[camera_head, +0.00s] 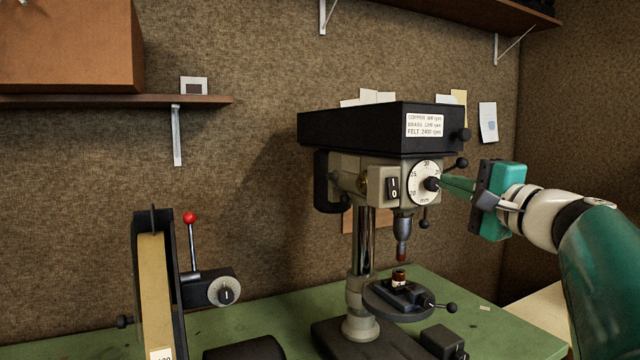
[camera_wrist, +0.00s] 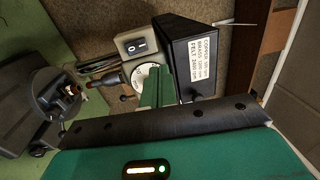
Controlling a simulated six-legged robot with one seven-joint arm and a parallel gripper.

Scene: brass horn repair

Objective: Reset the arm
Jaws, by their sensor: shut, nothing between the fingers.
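My gripper (camera_head: 445,183) is at the right side of the drill press (camera_head: 380,165), with its green fingers pointing left at the dial (camera_head: 425,182). The fingers are shut with nothing between them. The fingertips overlap the dial's right edge near its black hub; I cannot tell whether they touch. In the wrist view the shut fingers (camera_wrist: 158,88) stand in front of the white dial (camera_wrist: 148,78) and hide part of it. The 1/0 switch (camera_head: 393,188) is left of the dial; it also shows in the wrist view (camera_wrist: 137,45).
The black lever knobs (camera_head: 462,163) are close to my gripper. Below are the drill chuck (camera_head: 402,230) and a vise (camera_head: 402,295) on the round table. A belt sander (camera_head: 155,290) and red-knobbed lever (camera_head: 190,218) stand left on the green bench (camera_head: 270,322). Shelves are above.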

